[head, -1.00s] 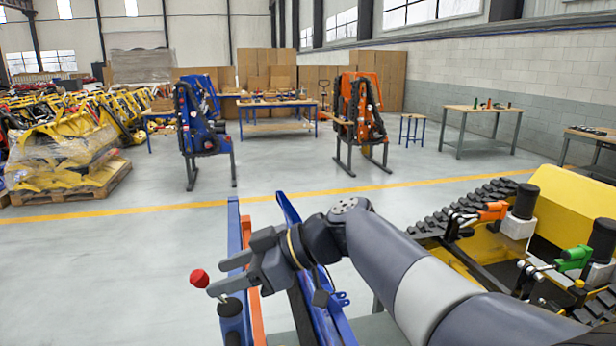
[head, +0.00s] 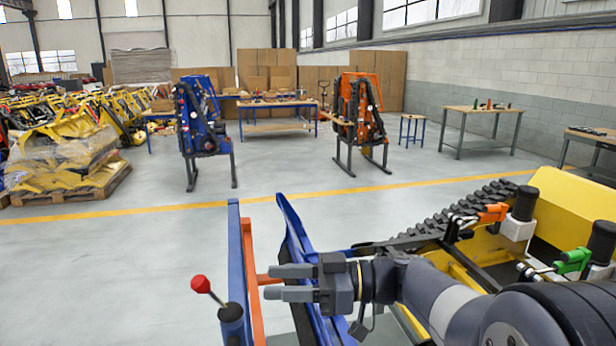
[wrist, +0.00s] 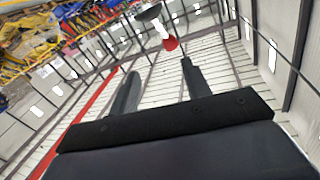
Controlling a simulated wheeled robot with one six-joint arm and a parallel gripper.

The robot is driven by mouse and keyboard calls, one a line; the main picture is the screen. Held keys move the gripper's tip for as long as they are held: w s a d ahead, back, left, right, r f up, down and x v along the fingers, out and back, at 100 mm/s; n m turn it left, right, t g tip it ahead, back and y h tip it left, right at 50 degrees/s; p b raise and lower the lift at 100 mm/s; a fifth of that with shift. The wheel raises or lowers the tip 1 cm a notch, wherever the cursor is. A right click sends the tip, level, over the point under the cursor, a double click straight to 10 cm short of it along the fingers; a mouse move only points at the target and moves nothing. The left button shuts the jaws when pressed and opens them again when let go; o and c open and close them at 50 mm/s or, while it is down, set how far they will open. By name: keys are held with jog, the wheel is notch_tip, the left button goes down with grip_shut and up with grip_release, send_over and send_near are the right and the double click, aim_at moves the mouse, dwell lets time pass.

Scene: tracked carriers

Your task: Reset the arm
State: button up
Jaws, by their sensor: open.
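My gripper (head: 268,282) is open and empty in the head view. Its two grey fingers point left, above the blue panel (head: 292,232) and beside the orange upright (head: 249,270). The red knob (head: 200,284) on its lever stands to the left, apart from the fingertips. In the wrist view my two dark fingers (wrist: 157,80) are spread, with the red knob (wrist: 170,43) beyond them and nothing between them. My arm comes in from the lower right.
At the right, close to my arm, is a yellow tracked carrier (head: 575,215) with black track, an orange-handled lever (head: 493,213) and a green-handled lever (head: 573,258). Blue (head: 205,125) and orange (head: 358,110) machines stand farther back.

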jog(key=shift+d+b, duration=0.6)
jog(key=shift+d, duration=1.95)
